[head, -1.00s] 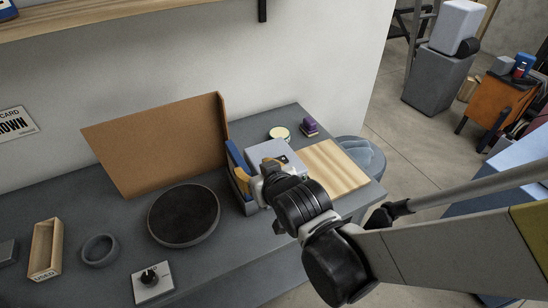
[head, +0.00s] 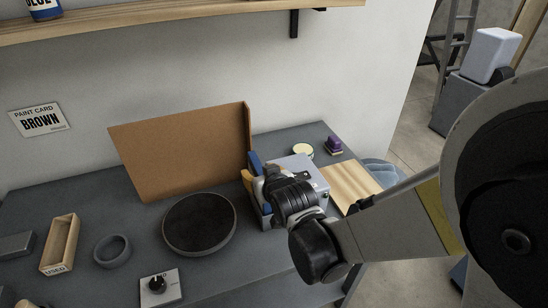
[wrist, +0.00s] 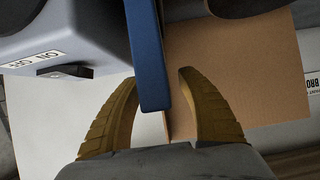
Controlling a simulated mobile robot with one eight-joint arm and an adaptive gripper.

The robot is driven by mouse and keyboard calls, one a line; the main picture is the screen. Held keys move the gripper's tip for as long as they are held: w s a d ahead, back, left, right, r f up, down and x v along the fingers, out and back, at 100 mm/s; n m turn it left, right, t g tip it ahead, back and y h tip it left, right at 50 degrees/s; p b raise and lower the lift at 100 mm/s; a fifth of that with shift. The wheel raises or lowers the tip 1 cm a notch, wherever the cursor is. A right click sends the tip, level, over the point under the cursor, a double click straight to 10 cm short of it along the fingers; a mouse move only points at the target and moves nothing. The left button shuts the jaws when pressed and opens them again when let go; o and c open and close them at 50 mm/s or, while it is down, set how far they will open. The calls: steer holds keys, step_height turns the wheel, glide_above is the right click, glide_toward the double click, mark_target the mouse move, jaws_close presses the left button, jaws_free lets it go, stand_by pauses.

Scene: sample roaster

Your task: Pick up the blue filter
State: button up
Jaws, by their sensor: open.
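The blue filter (wrist: 150,60) shows in the wrist view as a narrow, flat blue piece running down from the top edge. Its lower end lies between the two yellow-brown fingers of my gripper (wrist: 159,78). The fingers are open, with a gap visible on each side of the blue piece. In the head view the blue filter (head: 256,162) stands up beside a grey box machine (head: 297,168). My gripper (head: 258,185) is at the left of that machine, and my wrist hides much of the filter's lower part.
The machine carries an ON/OFF label (wrist: 35,60). A brown board (head: 180,150) stands just behind and left of the filter. A round dark plate (head: 199,222), a grey ring (head: 112,250), a wooden USED box (head: 60,243) and a knob panel (head: 158,287) lie left. A wooden board (head: 350,185) lies right.

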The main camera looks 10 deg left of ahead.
jaws_close()
steer(key=shift+r, duration=0.1)
stand_by(0.3)
